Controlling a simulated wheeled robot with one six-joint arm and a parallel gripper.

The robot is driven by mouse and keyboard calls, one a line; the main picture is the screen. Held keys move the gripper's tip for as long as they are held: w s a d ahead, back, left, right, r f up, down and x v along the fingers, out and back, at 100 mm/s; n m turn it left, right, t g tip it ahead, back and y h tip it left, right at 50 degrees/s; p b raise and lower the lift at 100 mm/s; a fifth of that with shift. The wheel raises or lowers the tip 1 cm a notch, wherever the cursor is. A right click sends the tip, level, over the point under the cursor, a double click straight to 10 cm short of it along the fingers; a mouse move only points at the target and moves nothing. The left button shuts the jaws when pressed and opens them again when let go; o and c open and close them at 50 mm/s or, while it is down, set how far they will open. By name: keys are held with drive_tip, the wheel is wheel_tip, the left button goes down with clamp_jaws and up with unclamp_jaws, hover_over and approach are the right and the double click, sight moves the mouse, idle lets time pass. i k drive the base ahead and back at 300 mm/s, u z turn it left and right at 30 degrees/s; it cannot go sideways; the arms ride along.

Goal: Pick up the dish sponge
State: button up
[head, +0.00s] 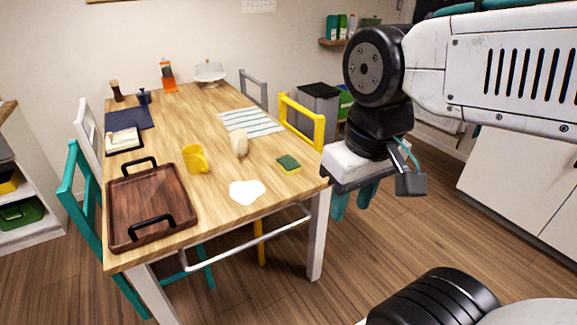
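The dish sponge (289,164), dark green on top with a yellow edge, lies flat on the wooden table (215,205) near its right edge. My gripper (352,207) hangs off the table's right side, to the right of the sponge and apart from it. Its two teal fingers point down with a gap between them, and I see nothing held there. No part of the sponge's top is covered.
A white spill or flat patch (246,192), a cream rounded object (240,145) and a yellow mug (195,159) lie left of the sponge. A wooden tray (150,205) is at the near left. A yellow chair (302,119) stands behind the sponge.

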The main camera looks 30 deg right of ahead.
sight(287, 163)
drive_tip(key=u, duration=0.1)
drive_tip(key=k, duration=0.45)
drive_tip(key=z, duration=1)
drive_tip(key=i, duration=1.7)
drive_tip(key=u, duration=0.45)
